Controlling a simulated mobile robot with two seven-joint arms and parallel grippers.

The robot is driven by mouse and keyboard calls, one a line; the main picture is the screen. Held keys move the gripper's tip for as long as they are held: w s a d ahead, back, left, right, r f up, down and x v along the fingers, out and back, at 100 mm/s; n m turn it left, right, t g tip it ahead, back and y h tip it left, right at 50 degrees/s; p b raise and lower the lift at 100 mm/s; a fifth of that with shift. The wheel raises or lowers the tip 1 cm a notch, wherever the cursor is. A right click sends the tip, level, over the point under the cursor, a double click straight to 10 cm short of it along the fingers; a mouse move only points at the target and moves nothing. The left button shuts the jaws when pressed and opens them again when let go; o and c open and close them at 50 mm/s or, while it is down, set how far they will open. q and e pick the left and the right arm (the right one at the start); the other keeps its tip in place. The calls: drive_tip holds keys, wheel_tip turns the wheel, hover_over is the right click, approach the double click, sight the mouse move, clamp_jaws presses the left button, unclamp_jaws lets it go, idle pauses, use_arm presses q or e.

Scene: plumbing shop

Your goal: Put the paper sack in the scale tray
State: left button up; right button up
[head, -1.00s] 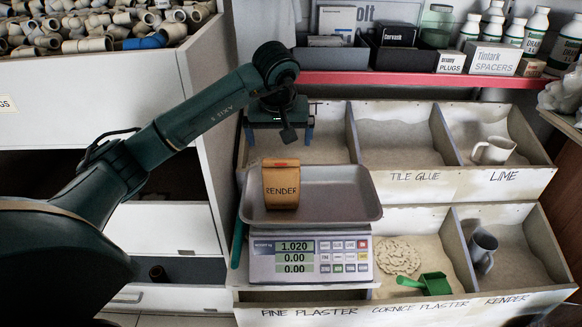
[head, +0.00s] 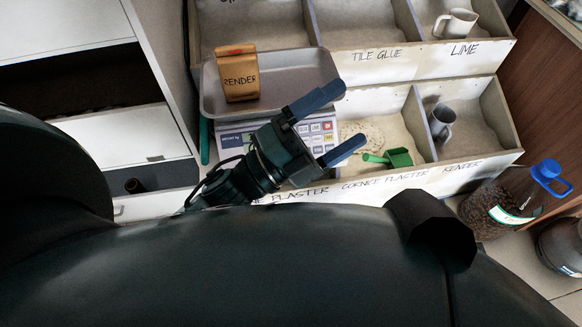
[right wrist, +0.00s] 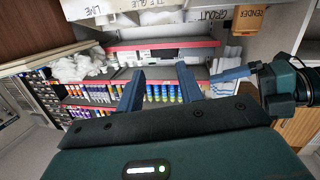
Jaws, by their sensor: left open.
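The paper sack (head: 240,76), brown and marked RENDER, stands upright in the left part of the scale tray (head: 290,68), a grey metal pan on the scale (head: 228,139). My left gripper (head: 352,112) is open and empty, in front of the scale's right side, apart from the sack; it hides part of the display and keys. In the right wrist view the sack (right wrist: 248,19) shows upside down at the top right. My right gripper (right wrist: 162,78) has its two fingers apart with nothing between them. The left gripper (right wrist: 228,76) shows there too.
Powder bins (head: 440,172) lie behind and right of the scale. A green scoop (head: 390,158) and a grey jug (head: 442,121) lie in the lower bins, a cream jug (head: 456,23) above. A blue-capped container (head: 497,208) stands at the right. My own body fills the foreground.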

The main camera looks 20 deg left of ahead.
use_arm(q)
drive_tip(key=s+a+f+n+y, duration=0.2)
drive_tip(key=f+n+y, duration=0.3)
drive_tip(key=n, duration=0.4)
drive_tip(key=s+a+f+n+y, duration=0.2)
drive_tip(key=a+f+n+y, duration=0.1)
drive_tip(key=n, duration=0.7)
wheel_tip(320, 180, down, 2)
drive_tip(key=shift+a+f+g+y, duration=0.15)
drive_tip(key=shift+a+g+y, duration=0.2)
drive_tip(key=shift+y, duration=0.55)
